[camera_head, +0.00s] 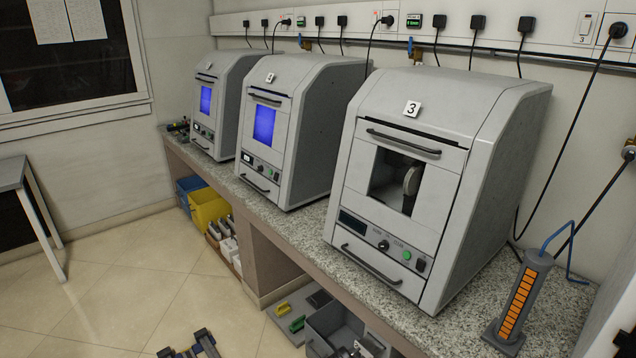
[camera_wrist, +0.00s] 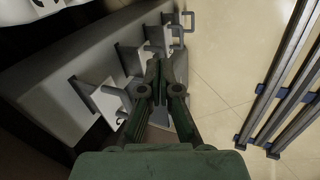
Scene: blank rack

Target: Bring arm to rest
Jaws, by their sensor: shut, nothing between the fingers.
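My gripper (camera_wrist: 158,68) shows in the wrist view with its dark green fingers together and nothing between them. The fingers reach over a grey surface that carries several pale handle-like parts (camera_wrist: 98,96). I cannot tell whether the fingertips touch anything. I cannot make out my gripper in the head view.
Three grey machines stand on a speckled counter (camera_head: 467,300); the nearest is machine 3 (camera_head: 495,130). An orange-striped column (camera_head: 517,300) stands at the right. Below are a yellow bin (camera_head: 208,207) and a grey bin (camera_head: 325,335). Tiled floor (camera_head: 130,275) is largely clear.

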